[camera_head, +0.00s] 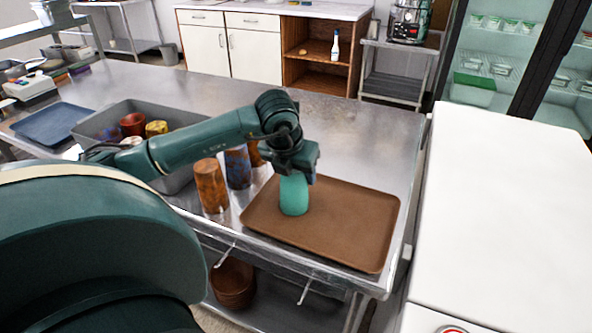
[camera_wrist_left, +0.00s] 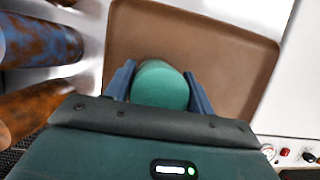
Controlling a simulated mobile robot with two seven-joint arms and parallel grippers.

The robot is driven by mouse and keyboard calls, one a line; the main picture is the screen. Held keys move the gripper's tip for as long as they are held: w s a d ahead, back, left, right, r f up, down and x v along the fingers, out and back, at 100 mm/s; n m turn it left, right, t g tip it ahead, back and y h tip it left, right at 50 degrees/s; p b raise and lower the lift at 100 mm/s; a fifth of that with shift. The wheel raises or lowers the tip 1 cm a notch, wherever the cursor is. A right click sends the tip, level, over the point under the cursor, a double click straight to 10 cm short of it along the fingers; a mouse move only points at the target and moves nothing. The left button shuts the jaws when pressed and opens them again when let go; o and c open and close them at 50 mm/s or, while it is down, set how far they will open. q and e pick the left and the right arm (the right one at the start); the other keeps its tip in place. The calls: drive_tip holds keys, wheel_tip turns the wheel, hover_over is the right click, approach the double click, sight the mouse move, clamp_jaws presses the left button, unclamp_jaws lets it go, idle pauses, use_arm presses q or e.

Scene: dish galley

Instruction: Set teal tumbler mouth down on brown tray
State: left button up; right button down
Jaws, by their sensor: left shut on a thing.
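The teal tumbler (camera_head: 294,195) is upright at the left part of the brown tray (camera_head: 345,222). My left gripper (camera_head: 293,172) comes from above and is shut on the tumbler's upper part. In the left wrist view the teal tumbler (camera_wrist_left: 161,85) shows a closed, rounded end between the two blue fingers, with the brown tray (camera_wrist_left: 235,65) behind it. Its lower end is at or just above the tray surface; I cannot tell whether it touches. My right gripper is not in view.
An orange-brown tumbler (camera_head: 211,186) and a blue-brown one (camera_head: 238,168) stand left of the tray. A grey bin (camera_head: 122,112) with cups and a blue tray (camera_head: 52,124) lie farther left. A white surface (camera_head: 500,220) is at the right. The tray's right side is clear.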

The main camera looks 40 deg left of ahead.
use_arm(q)
drive_tip(key=o, duration=0.6)
drive_tip(key=shift+f, duration=0.1)
drive_tip(key=shift+c, duration=0.2)
drive_tip(key=o, duration=0.4)
drive_tip(key=shift+o, duration=0.2)
drive_tip(key=shift+r, duration=0.25)
drive_tip(key=v, duration=1.1)
drive_tip(key=shift+r, duration=0.4)
